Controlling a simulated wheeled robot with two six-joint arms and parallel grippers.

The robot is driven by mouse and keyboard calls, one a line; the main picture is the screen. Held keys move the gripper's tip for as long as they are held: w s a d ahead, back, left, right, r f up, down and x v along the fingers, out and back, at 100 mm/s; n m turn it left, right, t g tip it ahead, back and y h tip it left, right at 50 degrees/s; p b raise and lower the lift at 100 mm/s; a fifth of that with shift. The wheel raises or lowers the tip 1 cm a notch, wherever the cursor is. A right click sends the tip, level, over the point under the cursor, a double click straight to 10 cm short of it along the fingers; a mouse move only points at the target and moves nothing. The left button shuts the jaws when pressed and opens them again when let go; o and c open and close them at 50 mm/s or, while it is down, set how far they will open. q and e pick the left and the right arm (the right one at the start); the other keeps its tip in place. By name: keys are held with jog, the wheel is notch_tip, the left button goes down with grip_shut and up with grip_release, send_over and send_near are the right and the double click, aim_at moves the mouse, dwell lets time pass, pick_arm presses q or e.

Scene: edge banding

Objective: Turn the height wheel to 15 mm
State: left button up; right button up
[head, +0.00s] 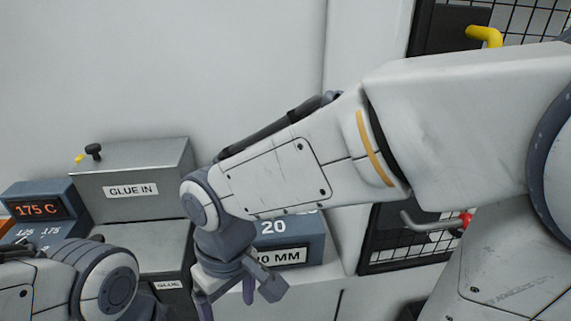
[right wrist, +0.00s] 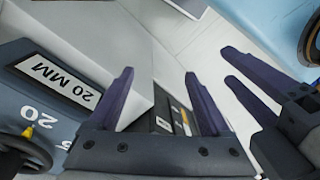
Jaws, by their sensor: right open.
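The blue-grey height box (head: 312,240) stands at the middle right in the head view, partly behind my right arm. Its plate (right wrist: 56,80) reads 20 MM in the right wrist view. The dark height wheel (right wrist: 22,150) is at the lower left there, cut by the picture edge, with a yellow pointer (right wrist: 28,131) near the number 20. My right gripper (head: 227,300) is open and empty in front of the box, with its fingers (right wrist: 160,95) to one side of the wheel, apart from it. My left gripper (right wrist: 227,64) appears at the right there, its fingers apart.
A GLUE IN box (head: 130,190) and a display reading 175 C (head: 38,208) stand at the left. A black mesh panel (head: 395,240) with a grey handle is at the right. The pale wall behind is bare.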

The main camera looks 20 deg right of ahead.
jog(key=w+d+r+m+p, duration=0.35)
jog(key=w+r+m, duration=0.25)
jog(key=w+r, duration=0.45)
jog(key=w+d+r+m+p, duration=0.1)
jog(key=w+d+m+p, duration=0.1)
jog(key=w+d, duration=0.2)
jog(key=w+d+r+m+p, duration=0.2)
jog(key=w+d+m, duration=0.1)
jog(key=w+d, duration=0.1)
jog(key=w+d+r+m+h+p, duration=0.1)
jog(key=w+d+m+p, duration=0.1)
jog(key=w+d, duration=0.2)
jog(key=shift+w+d+r, duration=0.2)
jog(key=shift+w+d, duration=0.05)
jog(key=shift+w, duration=0.5)
jog(key=shift+w+d+f, duration=0.1)
jog(key=shift+d+f, duration=0.05)
jog(key=shift+f, duration=0.15)
pick_arm(q)
notch_tip(320, 180, up, 13)
jog(key=p, duration=0.1)
jog(key=shift+p, duration=0.4)
pick_arm(e)
notch_tip(320, 180, down, 10)
jog(key=shift+r, duration=0.1)
pick_arm(q)
jog(key=shift+w+r, duration=0.1)
pick_arm(e)
grip_shut()
